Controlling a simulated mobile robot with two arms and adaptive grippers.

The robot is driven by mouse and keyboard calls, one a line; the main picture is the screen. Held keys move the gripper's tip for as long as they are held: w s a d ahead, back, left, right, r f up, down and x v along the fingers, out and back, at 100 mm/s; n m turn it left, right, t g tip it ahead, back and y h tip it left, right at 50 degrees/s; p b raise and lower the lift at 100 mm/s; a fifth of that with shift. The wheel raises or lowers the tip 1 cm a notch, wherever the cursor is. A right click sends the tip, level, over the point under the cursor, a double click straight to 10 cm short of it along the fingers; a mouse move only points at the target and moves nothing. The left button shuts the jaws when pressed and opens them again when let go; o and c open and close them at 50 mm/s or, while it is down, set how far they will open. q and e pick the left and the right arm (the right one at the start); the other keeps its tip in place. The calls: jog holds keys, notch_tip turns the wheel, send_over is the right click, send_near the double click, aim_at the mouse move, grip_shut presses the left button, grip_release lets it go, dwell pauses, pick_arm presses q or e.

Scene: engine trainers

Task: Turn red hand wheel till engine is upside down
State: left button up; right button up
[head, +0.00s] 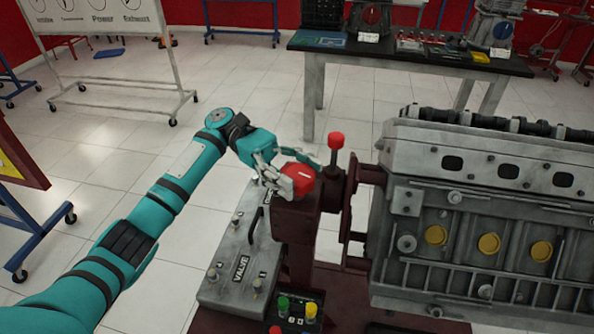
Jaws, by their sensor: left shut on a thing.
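The red hand wheel (301,176) sits on the dark red stand at the left end of the engine. My left gripper (283,174) is shut on the wheel's left side, with its fingers around the rim. The grey engine (470,215) is mounted on the stand at the right and runs out of the picture. A dark shaft with lobes lies along its top edge, and yellow round plugs show on its near side. My right gripper is not in view.
A red-capped post (336,142) stands just behind the wheel. A black-topped table (410,52) and a whiteboard (105,75) stand farther back on open tiled floor.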

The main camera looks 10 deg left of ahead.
aim_at(298, 172)
pick_arm(q)
jog(key=shift+m+g+y+b, duration=0.3)
jog(key=shift+m+g+y, duration=0.55)
jog(key=shift+g, duration=0.35)
jog(key=shift+f, duration=0.1)
jog(key=o, duration=1.2)
jog(key=shift+c, duration=0.2)
notch_tip(298, 172, up, 10)
jog(key=shift+r, duration=0.1)
